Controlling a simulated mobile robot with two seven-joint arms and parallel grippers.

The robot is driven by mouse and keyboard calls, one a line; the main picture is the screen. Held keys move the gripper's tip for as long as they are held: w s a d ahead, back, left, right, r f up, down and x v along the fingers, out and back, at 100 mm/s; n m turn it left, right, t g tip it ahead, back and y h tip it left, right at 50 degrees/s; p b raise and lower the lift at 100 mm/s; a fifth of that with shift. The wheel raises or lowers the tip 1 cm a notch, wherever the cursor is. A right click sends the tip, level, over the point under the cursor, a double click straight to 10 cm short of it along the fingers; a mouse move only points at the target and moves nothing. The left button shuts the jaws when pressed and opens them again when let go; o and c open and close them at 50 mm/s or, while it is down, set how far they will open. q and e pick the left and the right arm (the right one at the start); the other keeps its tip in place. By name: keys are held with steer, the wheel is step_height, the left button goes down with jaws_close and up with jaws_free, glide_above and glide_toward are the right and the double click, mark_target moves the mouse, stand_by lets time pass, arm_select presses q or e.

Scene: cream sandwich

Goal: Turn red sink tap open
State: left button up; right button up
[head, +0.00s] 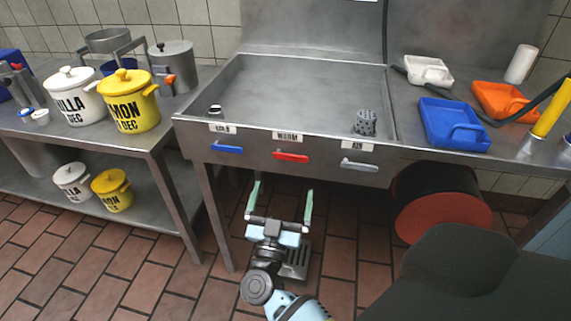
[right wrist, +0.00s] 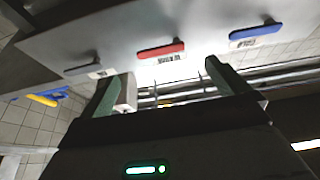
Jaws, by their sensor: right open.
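The red tap handle (head: 291,157) is a flat horizontal lever on the front panel of the steel sink (head: 290,90), between a blue handle (head: 228,149) and a grey handle (head: 359,165). My right gripper (head: 282,192) is open and empty, below and in front of the panel, apart from the red handle. In the right wrist view the red handle (right wrist: 161,50) lies ahead between and beyond the two fingers (right wrist: 160,85), with the blue handle (right wrist: 256,33) to the right and the grey handle (right wrist: 83,68) to the left. My left gripper is out of view.
A steel table (head: 150,140) with white and yellow pots stands at the left. A red-faced drum (head: 440,215) sits under the counter at the right. Blue (head: 452,122) and orange (head: 497,98) trays lie on the right counter. Tiled floor is open in front of the sink.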

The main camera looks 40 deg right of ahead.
mark_target(290, 159)
steer(key=shift+x, duration=3.85)
steer(key=c, duration=1.4)
